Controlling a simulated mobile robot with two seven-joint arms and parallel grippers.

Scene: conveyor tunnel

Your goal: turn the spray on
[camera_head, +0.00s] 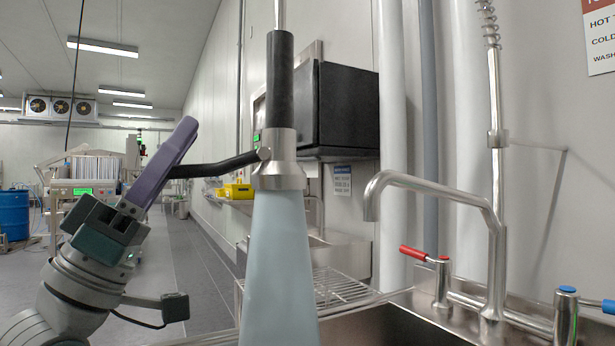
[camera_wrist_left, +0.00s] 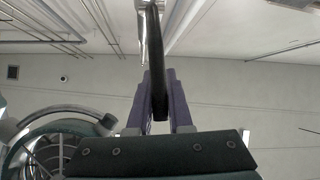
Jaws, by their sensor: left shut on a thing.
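The spray head (camera_head: 279,165) hangs upright in the head view, with a black grip above and a metal nozzle below. A wide pale blue cone of spray (camera_head: 278,270) comes down from the nozzle. A thin black lever (camera_head: 225,163) sticks out to the left of the nozzle. My left gripper (camera_head: 184,138), with purple fingers, is shut on the outer part of this lever. In the left wrist view the lever (camera_wrist_left: 154,50) runs between the purple fingers (camera_wrist_left: 158,95). My right gripper is in neither view.
A sink (camera_head: 420,312) with a bent metal faucet (camera_head: 435,188) is at the right. Its handles are red (camera_head: 414,253) and blue (camera_head: 567,290). A wire rack (camera_head: 335,287) lies behind the spray. A black-sided machine (camera_head: 345,105) is on the wall. The floor at left is open.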

